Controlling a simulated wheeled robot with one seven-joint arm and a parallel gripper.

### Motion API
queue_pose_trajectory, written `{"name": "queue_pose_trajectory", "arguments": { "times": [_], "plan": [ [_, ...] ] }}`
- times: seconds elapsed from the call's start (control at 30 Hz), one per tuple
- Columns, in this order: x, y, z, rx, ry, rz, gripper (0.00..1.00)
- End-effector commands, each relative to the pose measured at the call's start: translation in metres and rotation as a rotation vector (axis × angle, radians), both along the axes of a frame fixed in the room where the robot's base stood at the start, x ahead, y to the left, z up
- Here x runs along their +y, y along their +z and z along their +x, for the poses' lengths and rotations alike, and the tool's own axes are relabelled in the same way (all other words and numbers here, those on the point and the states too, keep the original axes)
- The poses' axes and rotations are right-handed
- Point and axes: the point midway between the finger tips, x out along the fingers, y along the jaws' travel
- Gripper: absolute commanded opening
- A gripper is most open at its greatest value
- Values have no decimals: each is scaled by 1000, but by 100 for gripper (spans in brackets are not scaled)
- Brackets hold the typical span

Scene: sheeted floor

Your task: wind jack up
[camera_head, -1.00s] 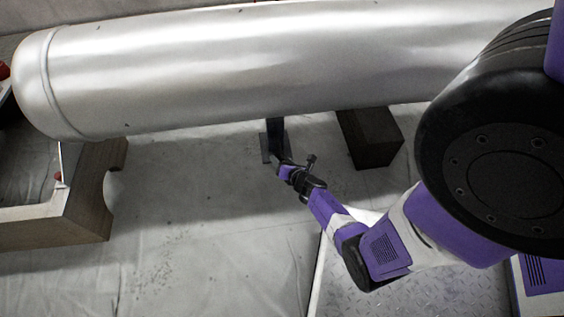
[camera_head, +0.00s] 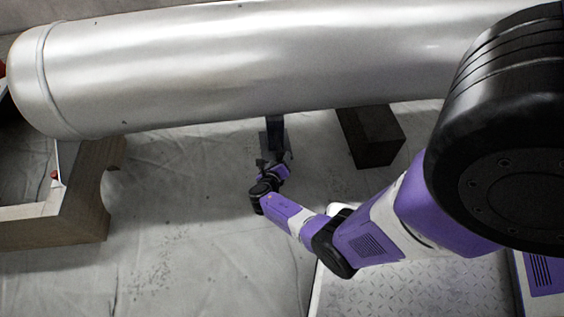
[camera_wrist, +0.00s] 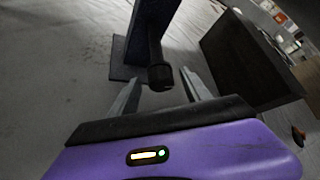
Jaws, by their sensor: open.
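The jack (camera_head: 275,126) is a dark upright post on a small square base plate (camera_wrist: 126,73), standing under the silver cylinder (camera_head: 240,65). In the wrist view the post (camera_wrist: 146,30) rises at the top, and a dark round stub (camera_wrist: 160,75) on it points toward me. My gripper (camera_wrist: 162,88) is open, one pale finger on each side of the stub, with gaps visible on both sides. How deep the stub lies between the fingers I cannot tell. In the head view my gripper (camera_head: 284,158) is at the jack's foot, partly hiding it.
A dark block (camera_head: 372,138) stands right of the jack; it also shows in the wrist view (camera_wrist: 250,60). A wooden cradle (camera_head: 85,195) with a curved cut-out is at left. The sheeted floor (camera_head: 190,230) between cradle and jack is clear.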

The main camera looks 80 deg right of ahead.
Motion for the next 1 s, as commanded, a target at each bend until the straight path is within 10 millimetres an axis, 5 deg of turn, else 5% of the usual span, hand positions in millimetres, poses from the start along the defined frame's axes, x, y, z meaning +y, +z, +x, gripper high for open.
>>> {"name": "queue_pose_trajectory", "arguments": {
  "times": [0.17,0.47,0.63,1.0],
  "plan": [
    [0,1,0,1,0,-1,56],
    [0,0,0,-2,1,1,0],
    [0,3,-2,-74,-1,33,0],
    [-3,-1,-9,-530,-7,221,0]
  ]
}}
